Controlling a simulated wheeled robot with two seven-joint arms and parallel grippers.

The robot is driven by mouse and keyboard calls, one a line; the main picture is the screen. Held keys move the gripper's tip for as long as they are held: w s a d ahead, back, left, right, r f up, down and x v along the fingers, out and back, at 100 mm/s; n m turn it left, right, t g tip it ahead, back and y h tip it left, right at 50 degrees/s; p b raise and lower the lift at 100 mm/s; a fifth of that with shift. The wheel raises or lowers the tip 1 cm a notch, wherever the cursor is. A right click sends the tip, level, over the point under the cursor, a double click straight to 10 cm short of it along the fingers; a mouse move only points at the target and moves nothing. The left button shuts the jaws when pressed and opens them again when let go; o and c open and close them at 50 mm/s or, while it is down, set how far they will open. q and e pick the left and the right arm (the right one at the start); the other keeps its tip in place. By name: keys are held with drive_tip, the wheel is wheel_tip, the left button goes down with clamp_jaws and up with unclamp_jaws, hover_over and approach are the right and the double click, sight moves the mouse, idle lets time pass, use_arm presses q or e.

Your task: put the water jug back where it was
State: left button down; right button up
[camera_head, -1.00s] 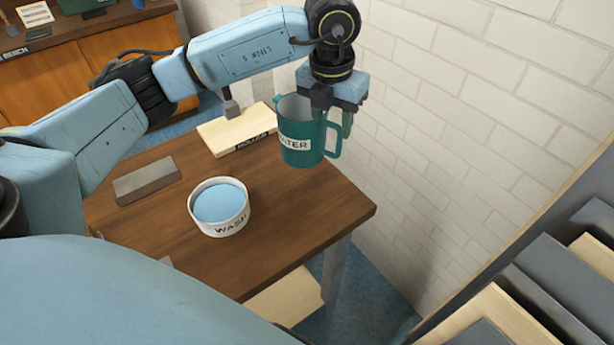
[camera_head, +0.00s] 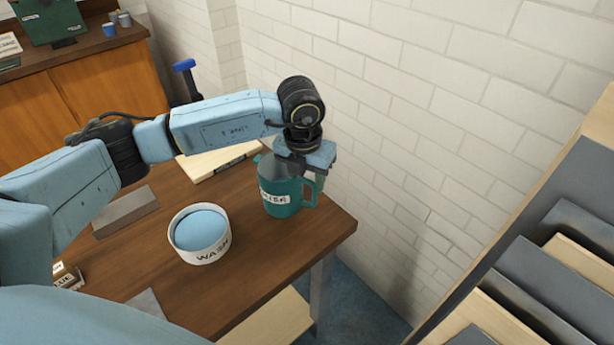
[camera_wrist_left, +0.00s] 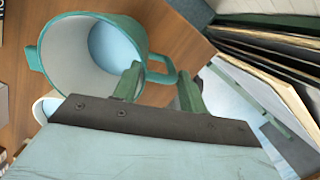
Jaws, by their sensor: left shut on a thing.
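The teal water jug (camera_head: 280,192) with a white label is upright at the wall side of the wooden table (camera_head: 270,255). Its base is on or just above the tabletop; I cannot tell which. My left gripper (camera_head: 317,178) is above the handle side of the jug. The jug's open mouth (camera_wrist_left: 95,55) shows pale blue water inside. My right gripper is not in view.
A white wash bowl (camera_head: 207,253) with blue water stands left of the jug. A grey block (camera_head: 125,211) and a pale board (camera_head: 215,160) also lie on the table. A brick wall (camera_head: 400,150) is close behind. A rack of boards (camera_head: 550,265) stands at right.

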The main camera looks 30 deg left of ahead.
use_arm(q)
drive_tip(key=shift+f, duration=0.15)
drive_tip(key=c, duration=0.8)
unclamp_jaws()
wheel_tip(320, 180, up, 12)
drive_tip(key=s, duration=0.1)
drive_tip(key=shift+s+r, duration=0.15)
drive_tip(key=shift+r, duration=0.05)
